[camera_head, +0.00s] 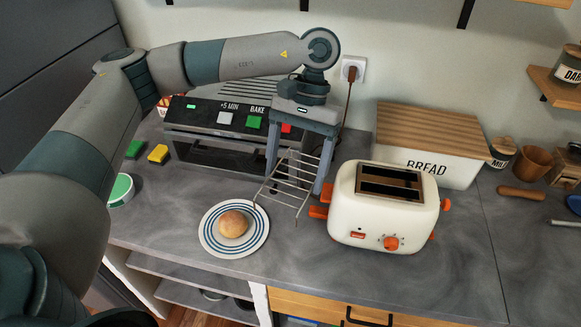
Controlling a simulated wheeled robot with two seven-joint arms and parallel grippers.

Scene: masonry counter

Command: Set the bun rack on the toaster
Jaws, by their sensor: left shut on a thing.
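The bun rack (290,184), a small wire grid, is held tilted in the air by my left gripper (300,168). The gripper points down, with its fingers shut on the rack near its upper end. The cream toaster (352,212) with orange levers and knob stands on the counter just right of the rack. Its two dark top slots are uncovered. The rack is beside the toaster, not on top of it; I cannot tell whether they touch. My right gripper is not in view.
A striped plate (206,237) with a bun (233,224) lies in front of the rack. A toaster oven (200,146) stands behind the gripper, and a bread box (450,165) behind the toaster. The counter front between plate and toaster is clear.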

